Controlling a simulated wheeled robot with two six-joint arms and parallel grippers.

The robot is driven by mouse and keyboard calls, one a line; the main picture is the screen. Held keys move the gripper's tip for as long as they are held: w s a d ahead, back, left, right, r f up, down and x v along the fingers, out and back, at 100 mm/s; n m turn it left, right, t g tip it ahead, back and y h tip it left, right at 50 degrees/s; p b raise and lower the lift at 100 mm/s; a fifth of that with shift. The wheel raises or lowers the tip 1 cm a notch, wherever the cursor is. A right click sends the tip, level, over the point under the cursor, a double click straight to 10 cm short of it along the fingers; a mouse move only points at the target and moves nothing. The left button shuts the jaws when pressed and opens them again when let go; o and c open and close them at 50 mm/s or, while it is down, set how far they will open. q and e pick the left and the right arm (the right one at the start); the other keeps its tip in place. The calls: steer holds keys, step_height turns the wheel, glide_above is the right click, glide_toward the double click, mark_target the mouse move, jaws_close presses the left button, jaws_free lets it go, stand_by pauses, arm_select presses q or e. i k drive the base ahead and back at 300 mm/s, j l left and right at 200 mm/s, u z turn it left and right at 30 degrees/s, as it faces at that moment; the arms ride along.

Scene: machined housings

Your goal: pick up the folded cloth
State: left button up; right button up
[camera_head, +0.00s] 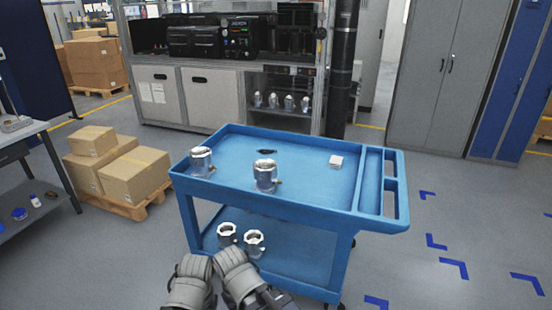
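A small white block-like thing (336,161), which looks like the folded cloth, lies on the top tray of the blue cart (318,193), right of the middle. It is too small for me to make out any folds. Grey links of mine show at the bottom edge, in front of the cart and well short of the white thing.
Metal housings stand on the cart's top at the left (201,162) and middle (265,176). Two more housings (227,234) (254,243) stand on its lower shelf. Boxes (134,175) on a pallet are to the left. Floor right of the cart is clear.

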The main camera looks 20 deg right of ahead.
mark_target(336, 162)
steer(key=l+u, duration=0.45)
steer(key=l, duration=0.15)
steer(key=l+u, duration=0.45)
steer(key=l, duration=0.15)
steer(key=l+u, duration=0.5)
steer(key=k+l, duration=0.15)
steer(key=l, duration=0.25)
steer(key=k+l+u, duration=0.1)
steer(key=l, duration=0.3)
steer(key=k+l, duration=0.15)
steer(key=l, duration=0.25)
steer(key=k+l, duration=0.15)
steer(key=l, duration=0.25)
steer(key=k+l+u, duration=0.1)
steer(key=l, duration=0.3)
steer(key=k+l, duration=0.2)
steer(key=l, duration=0.2)
